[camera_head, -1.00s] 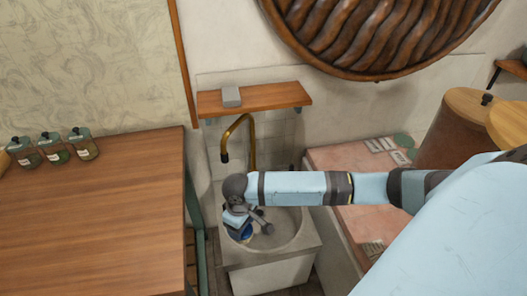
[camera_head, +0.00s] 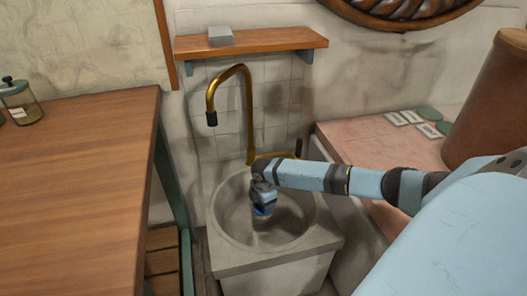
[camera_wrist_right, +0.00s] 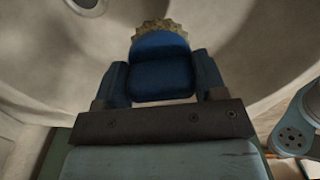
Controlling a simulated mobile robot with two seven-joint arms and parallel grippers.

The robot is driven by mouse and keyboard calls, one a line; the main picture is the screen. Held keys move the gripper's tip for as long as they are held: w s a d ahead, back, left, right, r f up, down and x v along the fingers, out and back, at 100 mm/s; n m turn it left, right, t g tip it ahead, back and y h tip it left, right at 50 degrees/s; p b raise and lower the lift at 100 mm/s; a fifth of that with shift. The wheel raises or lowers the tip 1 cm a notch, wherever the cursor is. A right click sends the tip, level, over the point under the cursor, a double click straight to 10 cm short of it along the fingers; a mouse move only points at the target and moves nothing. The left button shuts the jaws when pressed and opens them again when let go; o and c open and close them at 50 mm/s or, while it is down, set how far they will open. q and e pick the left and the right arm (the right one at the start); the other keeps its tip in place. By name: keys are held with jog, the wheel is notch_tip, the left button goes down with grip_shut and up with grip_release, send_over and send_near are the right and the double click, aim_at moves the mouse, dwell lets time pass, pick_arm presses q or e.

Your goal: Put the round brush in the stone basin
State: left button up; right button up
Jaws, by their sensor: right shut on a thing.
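The round brush shows in the right wrist view as a blue body (camera_wrist_right: 160,72) with tan bristles at its far end. My right gripper (camera_wrist_right: 162,85) is shut on the blue body, one finger on each side. In the head view my right gripper (camera_head: 263,200) is over the stone basin (camera_head: 232,238), inside its rim as seen from above. A bit of the brush's blue (camera_head: 263,210) shows below the fingers. The bristles point into the bowl; whether they touch it I cannot tell. My left gripper is not in view.
A brass faucet (camera_head: 249,110) rises behind the basin. A wooden shelf (camera_head: 255,43) with a grey block (camera_head: 220,36) is above. A wooden table (camera_head: 75,190) stands at left, a pink-topped counter (camera_head: 375,145) at right.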

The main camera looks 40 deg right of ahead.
jog(key=shift+w+d+f+n+b, duration=0.25)
jog(key=shift+d+f+b, duration=0.2)
jog(key=shift+f, duration=0.2)
jog(key=shift+w+d+f+n+b, duration=0.25)
jog(key=shift+d+f+b, duration=0.15)
jog(key=shift+f, duration=0.2)
jog(key=f+b, duration=0.4)
jog(key=shift+d+f, duration=0.25)
jog(key=shift+f+b, duration=0.35)
jog(key=shift+b, duration=0.4)
jog(key=shift+f+b, duration=0.8)
jog(key=shift+b, duration=0.1)
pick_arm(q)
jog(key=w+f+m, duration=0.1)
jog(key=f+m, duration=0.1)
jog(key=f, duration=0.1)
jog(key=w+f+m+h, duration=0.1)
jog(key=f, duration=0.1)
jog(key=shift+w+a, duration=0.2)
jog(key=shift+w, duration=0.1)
pick_arm(e)
jog(key=shift+a, duration=0.1)
pick_arm(q)
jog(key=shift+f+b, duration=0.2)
jog(key=shift+b, duration=0.1)
pick_arm(e)
jog(key=shift+f, duration=0.65)
jog(key=o, duration=1.1)
